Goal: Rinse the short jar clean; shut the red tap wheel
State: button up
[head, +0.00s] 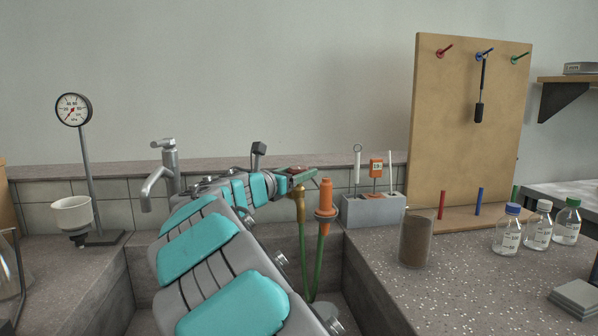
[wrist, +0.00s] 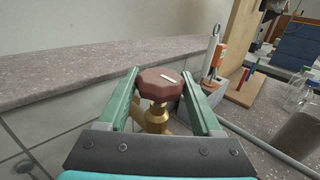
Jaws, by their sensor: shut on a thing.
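The red tap wheel (wrist: 161,84) is a dark red knob with a white mark on top, on a brass tap (wrist: 157,118) in the wrist view. My gripper (wrist: 160,88) has its green fingers on both sides of the wheel and is shut on it. In the head view my gripper (head: 294,172) reaches over the sink to the brass tap (head: 300,205), and the wheel is mostly hidden. A glass jar, brown all over (head: 416,240), stands upright on the right counter, apart from my gripper. No water flow shows.
A green hose with an orange nozzle (head: 325,198) hangs beside the tap. A grey block (head: 373,211) with upright tools stands behind the jar. A steel faucet (head: 168,170) is at left. Capped bottles (head: 538,228) and a pegboard (head: 465,130) stand at right.

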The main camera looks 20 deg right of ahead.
jog(key=shift+f, duration=0.25)
jog(key=o, duration=1.4)
jog(key=shift+a+r, duration=0.1)
jog(key=v, duration=0.8)
